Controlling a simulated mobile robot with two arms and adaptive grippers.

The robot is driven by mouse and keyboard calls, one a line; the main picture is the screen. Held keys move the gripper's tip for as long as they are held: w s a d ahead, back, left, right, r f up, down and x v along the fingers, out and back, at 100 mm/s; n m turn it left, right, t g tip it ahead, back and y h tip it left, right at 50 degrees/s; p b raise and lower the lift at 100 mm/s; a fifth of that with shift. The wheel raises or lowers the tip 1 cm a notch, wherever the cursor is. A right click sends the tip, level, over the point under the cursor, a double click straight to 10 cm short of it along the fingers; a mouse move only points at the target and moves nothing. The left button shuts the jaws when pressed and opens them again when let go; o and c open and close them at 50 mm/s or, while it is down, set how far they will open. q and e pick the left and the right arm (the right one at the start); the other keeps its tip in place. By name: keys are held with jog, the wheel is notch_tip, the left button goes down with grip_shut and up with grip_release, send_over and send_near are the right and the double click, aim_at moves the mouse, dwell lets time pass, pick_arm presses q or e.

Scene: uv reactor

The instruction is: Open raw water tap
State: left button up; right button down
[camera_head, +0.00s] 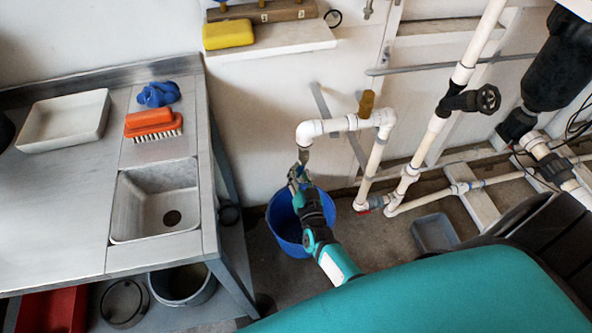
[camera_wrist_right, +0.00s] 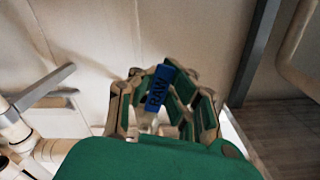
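The raw water tap shows as a blue handle marked RAW (camera_wrist_right: 160,88) in the right wrist view. My right gripper (camera_wrist_right: 154,100) has its green-padded fingers on both sides of this handle. The fingers are drawn in near it, but I cannot tell whether both pads press on it. In the head view my right gripper (camera_head: 298,178) is at the lower end of the white pipe (camera_head: 309,132), above the blue bucket (camera_head: 286,222). It hides most of the tap there. My left gripper is not in view.
A steel sink bench (camera_head: 212,235) stands at the left, with a white tray (camera_head: 64,120), an orange brush (camera_head: 152,121) and a blue cloth (camera_head: 158,94) on it. White pipes and a black valve wheel (camera_head: 488,98) are at the right. A grey tub (camera_head: 434,233) stands on the floor.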

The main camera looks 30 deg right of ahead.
jog(key=shift+s+a+f, duration=0.1)
jog(key=shift+s+f, duration=0.2)
jog(key=shift+f, duration=0.1)
jog(key=c, duration=1.9)
grip_release()
jog(key=o, duration=0.5)
jog(key=shift+s+r, duration=0.15)
jog(key=shift+r, duration=0.1)
jog(key=shift+o, duration=0.7)
jog(key=v, duration=1.1)
jog(key=shift+s, duration=0.35)
